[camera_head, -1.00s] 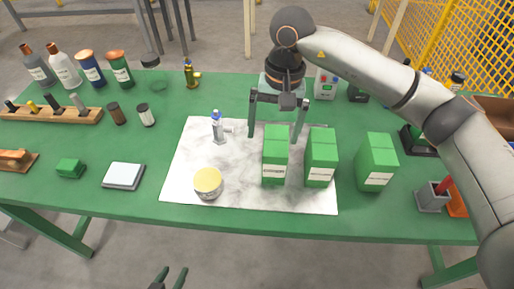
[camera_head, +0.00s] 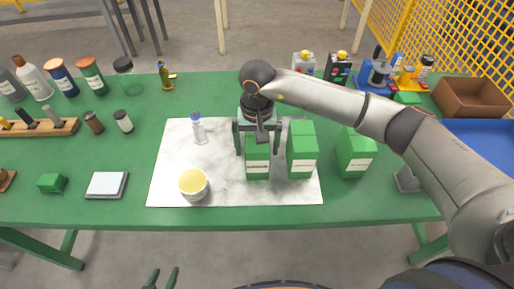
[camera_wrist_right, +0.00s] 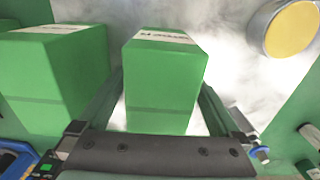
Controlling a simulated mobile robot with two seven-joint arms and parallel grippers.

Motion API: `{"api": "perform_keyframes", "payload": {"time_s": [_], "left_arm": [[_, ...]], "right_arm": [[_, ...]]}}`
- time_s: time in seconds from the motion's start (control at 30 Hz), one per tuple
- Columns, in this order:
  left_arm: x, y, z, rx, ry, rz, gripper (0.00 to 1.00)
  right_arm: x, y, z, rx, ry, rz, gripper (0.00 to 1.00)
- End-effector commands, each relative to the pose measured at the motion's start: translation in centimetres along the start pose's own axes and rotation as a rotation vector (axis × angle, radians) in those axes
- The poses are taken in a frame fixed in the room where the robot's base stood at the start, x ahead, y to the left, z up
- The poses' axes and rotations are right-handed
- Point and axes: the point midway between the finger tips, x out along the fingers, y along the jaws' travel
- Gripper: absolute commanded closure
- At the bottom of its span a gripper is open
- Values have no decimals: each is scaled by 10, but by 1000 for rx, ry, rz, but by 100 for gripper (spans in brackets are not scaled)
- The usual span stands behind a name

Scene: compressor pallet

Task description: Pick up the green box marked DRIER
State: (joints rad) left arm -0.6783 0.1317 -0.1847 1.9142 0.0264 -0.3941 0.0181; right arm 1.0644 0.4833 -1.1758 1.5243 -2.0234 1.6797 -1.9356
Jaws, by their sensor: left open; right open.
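Three green boxes with white labels stand in a row: a left one (camera_head: 257,168), a middle one (camera_head: 301,150) and a right one (camera_head: 355,153). The label print is too small or blurred to read, so I cannot tell which says DRIER. My right gripper (camera_head: 257,148) is open, with its fingers on either side of the left box. In the right wrist view this box (camera_wrist_right: 164,82) stands between the open fingers, with a gap at least on its right, and the neighbouring box (camera_wrist_right: 55,75) is close on the left. My left gripper (camera_head: 162,279) is open and empty at the bottom edge.
The left and middle boxes stand on a marbled mat (camera_head: 165,165), with a yellow-lidded tin (camera_head: 193,184) and a small bottle (camera_head: 198,128). A white-topped pad (camera_head: 107,185) and a small green block (camera_head: 52,182) lie left. A brown bin (camera_head: 470,97) stands far right.

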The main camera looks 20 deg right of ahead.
Motion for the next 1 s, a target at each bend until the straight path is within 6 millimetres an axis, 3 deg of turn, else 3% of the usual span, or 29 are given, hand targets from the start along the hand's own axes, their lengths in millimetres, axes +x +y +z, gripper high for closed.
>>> {"api": "perform_keyframes", "payload": {"time_s": [0.1,0.37,1.0], "left_arm": [[-1,0,-1,-1,0,0,50],[-1,0,-1,-1,0,0,50],[-1,0,0,-1,-1,-1,50]], "right_arm": [[11,0,0,1,0,0,0],[13,0,0,0,1,0,1],[12,0,0,0,1,-1,73]]}}
